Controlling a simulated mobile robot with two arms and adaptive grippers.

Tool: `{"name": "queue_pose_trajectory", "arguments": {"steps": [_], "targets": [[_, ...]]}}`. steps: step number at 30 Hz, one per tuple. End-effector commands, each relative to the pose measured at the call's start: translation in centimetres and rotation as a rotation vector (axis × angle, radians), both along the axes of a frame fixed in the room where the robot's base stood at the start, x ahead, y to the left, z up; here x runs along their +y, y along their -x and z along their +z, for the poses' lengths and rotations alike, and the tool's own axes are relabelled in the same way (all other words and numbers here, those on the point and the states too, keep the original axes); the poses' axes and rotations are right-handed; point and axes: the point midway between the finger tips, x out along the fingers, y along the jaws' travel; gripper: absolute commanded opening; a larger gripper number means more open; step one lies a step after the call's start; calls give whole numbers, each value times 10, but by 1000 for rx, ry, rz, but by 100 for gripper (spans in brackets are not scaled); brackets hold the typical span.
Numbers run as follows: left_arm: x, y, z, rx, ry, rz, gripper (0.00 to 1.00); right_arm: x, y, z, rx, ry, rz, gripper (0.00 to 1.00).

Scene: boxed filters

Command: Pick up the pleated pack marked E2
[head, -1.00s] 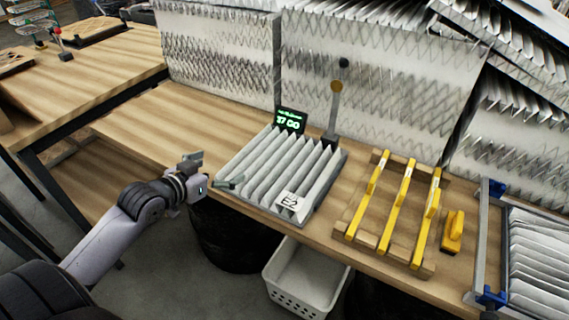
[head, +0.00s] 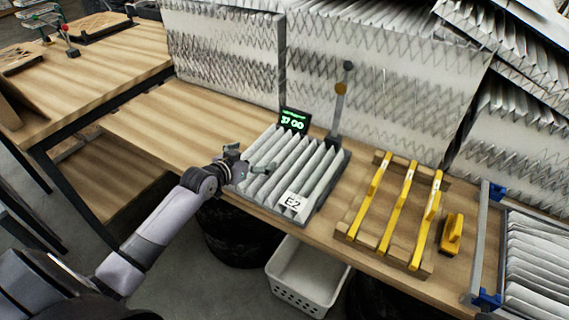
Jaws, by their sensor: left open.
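The pleated pack marked E2 (head: 300,160) lies flat on the workbench, with white pleats and a white E2 label on its front right corner. A dark edge shows along its right side. My left gripper (head: 251,160) is open at the pack's left edge. One finger reaches over the near left pleats; I cannot tell whether it touches them. The gripper hides a little of the pack's left edge. My right gripper is not in view.
A wooden rack with yellow bars (head: 397,212) and a yellow block (head: 452,234) are to the right. A white basket (head: 309,278) sits below. The bench is clear to the left.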

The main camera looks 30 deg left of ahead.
Motion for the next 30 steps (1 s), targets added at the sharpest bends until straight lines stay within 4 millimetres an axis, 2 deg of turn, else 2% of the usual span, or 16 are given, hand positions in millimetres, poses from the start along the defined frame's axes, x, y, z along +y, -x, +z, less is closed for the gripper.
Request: {"name": "queue_pose_trajectory", "arguments": {"steps": [3,10,26,30], "targets": [[0,-6,-2,-1,0,1,100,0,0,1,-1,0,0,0],[0,-6,-3,0,-1,0,100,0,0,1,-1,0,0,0],[0,-6,-3,0,-1,1,65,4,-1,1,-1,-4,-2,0],[0,-6,-3,0,-1,1,65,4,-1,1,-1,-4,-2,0]]}}
